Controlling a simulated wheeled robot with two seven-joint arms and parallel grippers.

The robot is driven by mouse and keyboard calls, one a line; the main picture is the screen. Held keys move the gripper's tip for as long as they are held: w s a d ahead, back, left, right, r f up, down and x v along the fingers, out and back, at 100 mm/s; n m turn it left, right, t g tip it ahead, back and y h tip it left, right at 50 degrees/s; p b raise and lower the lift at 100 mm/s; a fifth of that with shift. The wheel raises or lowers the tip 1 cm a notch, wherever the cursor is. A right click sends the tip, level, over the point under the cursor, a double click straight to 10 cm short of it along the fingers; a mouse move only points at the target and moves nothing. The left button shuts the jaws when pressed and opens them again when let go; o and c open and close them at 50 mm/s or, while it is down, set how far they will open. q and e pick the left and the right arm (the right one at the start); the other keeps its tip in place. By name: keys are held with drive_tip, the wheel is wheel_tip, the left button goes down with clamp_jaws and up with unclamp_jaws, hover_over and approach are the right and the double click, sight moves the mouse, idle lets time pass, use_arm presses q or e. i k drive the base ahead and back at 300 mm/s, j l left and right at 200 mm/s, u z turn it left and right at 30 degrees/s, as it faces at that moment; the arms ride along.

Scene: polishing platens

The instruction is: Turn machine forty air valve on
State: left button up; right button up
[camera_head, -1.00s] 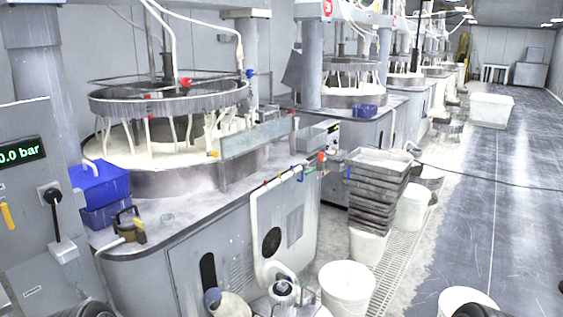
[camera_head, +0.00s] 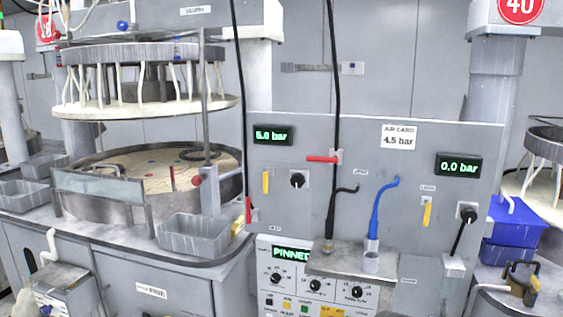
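A red round sign reading 40 (camera_head: 520,8) is on the column at the top right. Below and left of it stands a grey panel (camera_head: 400,245). Its right display (camera_head: 458,166) reads 0.0 bar. A yellow handle (camera_head: 427,213) hangs nearly straight down left of a black knob (camera_head: 468,213) under that display. The left display (camera_head: 273,135) shows a bar reading whose first digit is unclear. A second yellow handle (camera_head: 265,182) and a knob (camera_head: 297,180) sit below it. A red lever (camera_head: 322,159) lies horizontal at the middle. Small labels are unreadable. Neither gripper shows.
An air card (camera_head: 398,137) reads 4.5 bar. Black and blue hoses (camera_head: 380,208) run to a small shelf (camera_head: 350,262) jutting from the panel. A control box (camera_head: 290,275) reads PINNED. Blue bins (camera_head: 512,230) stand right, a polishing machine (camera_head: 150,180) left.

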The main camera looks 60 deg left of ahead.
sight(335, 160)
drive_tip(key=u, duration=1.5)
drive_tip(key=i+j, duration=0.3)
drive_tip(key=j, duration=0.15)
drive_tip(key=i+j, duration=0.25)
drive_tip(key=j, duration=0.15)
